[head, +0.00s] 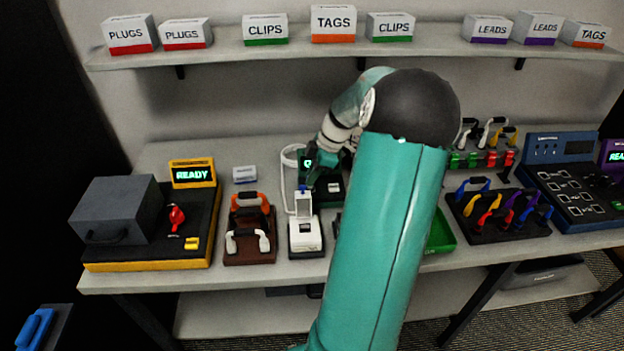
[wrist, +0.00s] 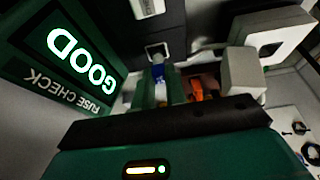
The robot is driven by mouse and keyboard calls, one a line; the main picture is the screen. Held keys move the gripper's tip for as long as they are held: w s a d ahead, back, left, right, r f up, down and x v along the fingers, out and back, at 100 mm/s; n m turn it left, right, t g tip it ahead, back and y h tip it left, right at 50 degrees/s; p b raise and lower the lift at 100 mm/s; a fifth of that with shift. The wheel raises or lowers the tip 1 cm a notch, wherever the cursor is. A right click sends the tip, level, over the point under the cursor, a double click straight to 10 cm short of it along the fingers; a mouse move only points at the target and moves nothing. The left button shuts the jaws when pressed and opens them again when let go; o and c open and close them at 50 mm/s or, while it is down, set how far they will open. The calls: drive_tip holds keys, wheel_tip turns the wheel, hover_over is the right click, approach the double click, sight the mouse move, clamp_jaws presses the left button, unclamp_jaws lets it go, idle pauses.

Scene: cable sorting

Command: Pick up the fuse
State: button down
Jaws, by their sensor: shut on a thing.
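In the wrist view my gripper (wrist: 160,92) is shut on the fuse (wrist: 158,71), a small piece with a blue part and a pale part between green fingertips. Its lower part is hidden by the fingers. In the head view my gripper (head: 309,184) is beside the fuse check unit (head: 332,196), above the back end of a white device. The fuse is too small to make out clearly there. The fuse check display (wrist: 82,52) reads GOOD in the wrist view.
A white device (head: 305,234) with a cable stands just left of the checker. A brown rack (head: 249,250) with orange and white handles and a yellow-edged READY station (head: 150,262) are further left. A green tray (head: 440,238) is partly hidden behind my arm. Labelled boxes line the shelf (head: 270,51) above.

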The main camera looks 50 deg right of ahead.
drive_tip(key=s+a+r, duration=0.9)
drive_tip(key=a+r, duration=0.1)
drive_tip(key=r, duration=0.4)
drive_tip(key=shift+s+a+r, duration=0.15)
drive_tip(key=shift+a, duration=0.1)
idle(0.4)
